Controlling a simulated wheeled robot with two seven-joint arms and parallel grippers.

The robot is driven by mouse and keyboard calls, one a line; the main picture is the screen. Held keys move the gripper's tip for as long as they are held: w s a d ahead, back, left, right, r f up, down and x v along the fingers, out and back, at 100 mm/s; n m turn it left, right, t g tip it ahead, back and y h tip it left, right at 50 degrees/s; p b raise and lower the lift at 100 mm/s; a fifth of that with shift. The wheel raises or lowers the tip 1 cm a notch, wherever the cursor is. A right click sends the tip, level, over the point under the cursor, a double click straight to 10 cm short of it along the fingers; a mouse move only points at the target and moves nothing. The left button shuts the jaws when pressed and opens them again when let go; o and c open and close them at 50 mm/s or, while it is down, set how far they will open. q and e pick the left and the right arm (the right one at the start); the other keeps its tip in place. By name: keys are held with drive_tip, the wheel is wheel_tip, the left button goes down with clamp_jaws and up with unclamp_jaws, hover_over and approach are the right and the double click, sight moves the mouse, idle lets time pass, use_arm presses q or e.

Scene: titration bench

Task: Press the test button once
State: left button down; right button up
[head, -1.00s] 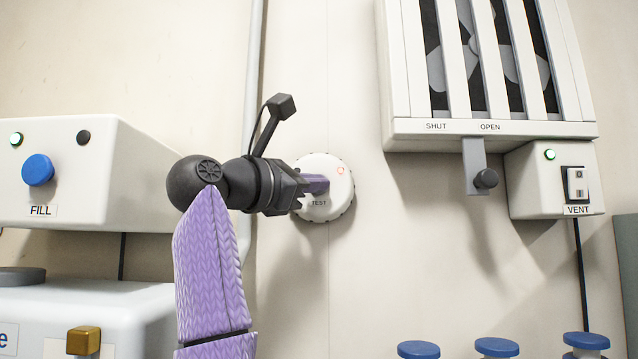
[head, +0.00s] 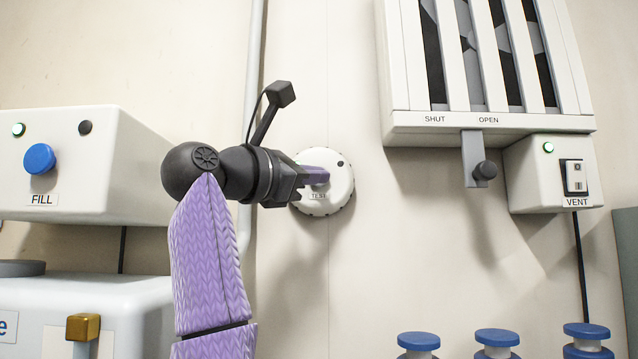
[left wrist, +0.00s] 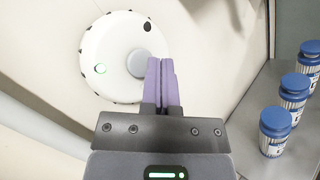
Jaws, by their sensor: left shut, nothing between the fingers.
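The test unit (head: 337,195) is a round white disc on the wall, labelled TEST, with a dark spot near its upper right. In the left wrist view the disc (left wrist: 105,45) shows a lit green light, a dark spot and a round grey test button (left wrist: 136,63) at its middle. My left gripper (head: 322,174) is shut and empty, its purple fingers pointing at the disc and covering its middle in the head view. In the left wrist view the fingertips (left wrist: 162,62) appear just right of the button; I cannot tell whether they touch. My right gripper is not in view.
A white box with a blue FILL button (head: 39,158) is at left. A slatted vent (head: 490,75) with a SHUT/OPEN lever (head: 480,165) and a VENT switch (head: 574,178) are at right. Blue-capped bottles (left wrist: 275,130) stand on a shelf below. The wall around the disc is clear.

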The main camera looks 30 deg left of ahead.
use_arm(q)
drive_tip(key=s+d+b, duration=0.1)
drive_tip(key=s+b, duration=0.1)
drive_tip(key=s, duration=0.1)
drive_tip(key=s+d+b, duration=0.1)
drive_tip(key=shift+s+d, duration=0.15)
drive_tip(key=shift+d, duration=0.15)
idle(0.9)
